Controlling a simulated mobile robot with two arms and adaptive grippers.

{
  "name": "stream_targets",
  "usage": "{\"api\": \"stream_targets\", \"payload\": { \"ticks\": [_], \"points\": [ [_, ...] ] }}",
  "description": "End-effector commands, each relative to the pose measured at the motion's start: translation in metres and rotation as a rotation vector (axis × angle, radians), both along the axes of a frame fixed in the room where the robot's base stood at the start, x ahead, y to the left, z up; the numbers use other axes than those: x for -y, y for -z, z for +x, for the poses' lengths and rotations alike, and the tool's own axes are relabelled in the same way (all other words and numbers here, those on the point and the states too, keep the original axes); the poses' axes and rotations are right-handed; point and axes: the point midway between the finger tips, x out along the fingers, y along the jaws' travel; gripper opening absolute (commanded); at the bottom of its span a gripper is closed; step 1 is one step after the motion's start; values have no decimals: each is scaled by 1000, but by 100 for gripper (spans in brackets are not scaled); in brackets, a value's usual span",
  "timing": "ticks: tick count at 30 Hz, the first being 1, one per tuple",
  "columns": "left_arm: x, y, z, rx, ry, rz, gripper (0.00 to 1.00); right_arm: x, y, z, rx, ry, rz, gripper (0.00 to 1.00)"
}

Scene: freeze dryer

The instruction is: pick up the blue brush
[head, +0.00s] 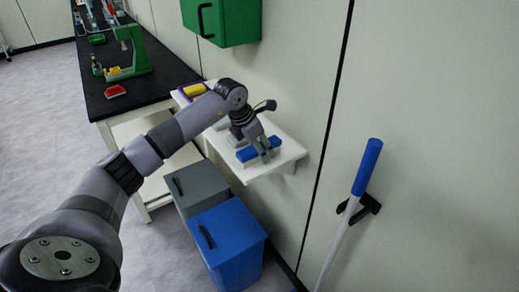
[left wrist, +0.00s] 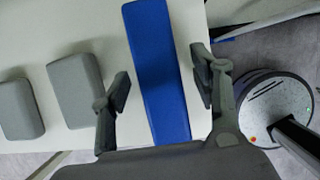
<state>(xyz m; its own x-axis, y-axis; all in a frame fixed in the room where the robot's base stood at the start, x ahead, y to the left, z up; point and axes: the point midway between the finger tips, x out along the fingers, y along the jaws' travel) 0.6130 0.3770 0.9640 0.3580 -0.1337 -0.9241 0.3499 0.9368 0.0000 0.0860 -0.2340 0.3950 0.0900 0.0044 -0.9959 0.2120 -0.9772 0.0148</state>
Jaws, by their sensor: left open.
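The blue brush (head: 246,154) is a long blue block lying on the white wall shelf (head: 286,158). It also shows in the left wrist view (left wrist: 158,65). My left gripper (head: 264,153) is over the brush and hides its middle in the head view. In the left wrist view the open fingers of my left gripper (left wrist: 162,86) stand on either side of the brush, with gaps on both sides. The near end of the brush runs down to the gripper's palm edge. My right gripper is not in view.
Grey blocks (left wrist: 75,88) lie on the shelf to the left of the brush. A yellow block (head: 194,90) is at the shelf's far end. Grey (head: 197,187) and blue (head: 228,243) bins stand below. A blue-handled pole (head: 367,167) hangs on the wall at right.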

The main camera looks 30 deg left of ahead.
Motion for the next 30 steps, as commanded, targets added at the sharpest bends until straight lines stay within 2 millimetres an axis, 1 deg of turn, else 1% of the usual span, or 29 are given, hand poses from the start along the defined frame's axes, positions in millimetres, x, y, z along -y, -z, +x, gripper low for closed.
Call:
{"api": "stream_targets", "payload": {
  "ticks": [6, 30],
  "points": [
    [0, 1, 0, 0, 0, 0, 57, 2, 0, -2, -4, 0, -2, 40],
    [0, 0, 0, 0, 0, 1, 3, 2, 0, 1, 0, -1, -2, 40]
  ]
}}
